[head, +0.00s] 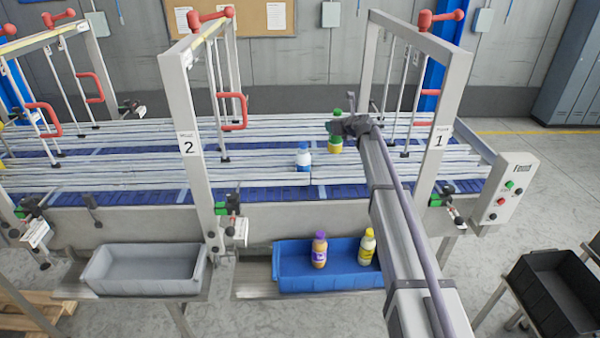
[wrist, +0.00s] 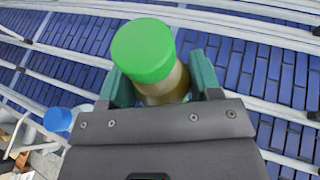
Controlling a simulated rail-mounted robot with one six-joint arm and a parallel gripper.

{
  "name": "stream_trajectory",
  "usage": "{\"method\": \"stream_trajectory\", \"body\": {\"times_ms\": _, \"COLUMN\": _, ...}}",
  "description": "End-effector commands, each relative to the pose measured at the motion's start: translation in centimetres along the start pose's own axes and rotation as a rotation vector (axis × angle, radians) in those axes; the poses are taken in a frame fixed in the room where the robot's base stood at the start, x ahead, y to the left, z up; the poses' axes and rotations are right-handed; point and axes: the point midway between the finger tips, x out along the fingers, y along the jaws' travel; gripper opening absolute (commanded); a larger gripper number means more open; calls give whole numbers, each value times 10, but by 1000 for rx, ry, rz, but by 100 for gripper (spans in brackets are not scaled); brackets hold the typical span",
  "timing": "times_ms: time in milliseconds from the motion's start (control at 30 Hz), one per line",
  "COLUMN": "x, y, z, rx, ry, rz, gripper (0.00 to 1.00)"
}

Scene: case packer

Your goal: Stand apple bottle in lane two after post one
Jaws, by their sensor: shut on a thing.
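The apple bottle, with a green cap and an amber body, is upright in my gripper (head: 348,127). In the head view its cap (head: 337,113) shows above my gripper and its lower body (head: 335,147) shows below. In the wrist view the green-capped bottle (wrist: 143,52) sits between the two teal fingers. My gripper is shut on it over the conveyor, between post one (head: 440,138) and post two (head: 189,145). The bottle's base is hidden in the wrist view, and I cannot tell whether it touches the belt.
A blue-capped white bottle (head: 303,158) stands on the conveyor to the left, nearer the front. White guide rails (head: 250,168) divide the blue belt. A blue bin (head: 290,270) holds a purple-capped bottle (head: 319,250) and a yellow bottle (head: 367,247). A grey bin (head: 145,283) is empty.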

Motion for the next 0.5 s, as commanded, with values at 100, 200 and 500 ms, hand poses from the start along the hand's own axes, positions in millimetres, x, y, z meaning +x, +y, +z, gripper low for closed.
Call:
{"method": "stream_trajectory", "body": {"times_ms": 100, "x": 4, "y": 0, "z": -10, "rx": 0, "ry": 0, "rz": -1, "gripper": 21}}
{"method": "stream_trajectory", "body": {"times_ms": 200, "x": 13, "y": 0, "z": -31, "rx": 0, "ry": 0, "rz": 0, "gripper": 21}}
{"method": "stream_trajectory", "body": {"times_ms": 500, "x": 24, "y": 1, "z": -57, "rx": -1, "ry": 0, "rz": 2, "gripper": 21}}
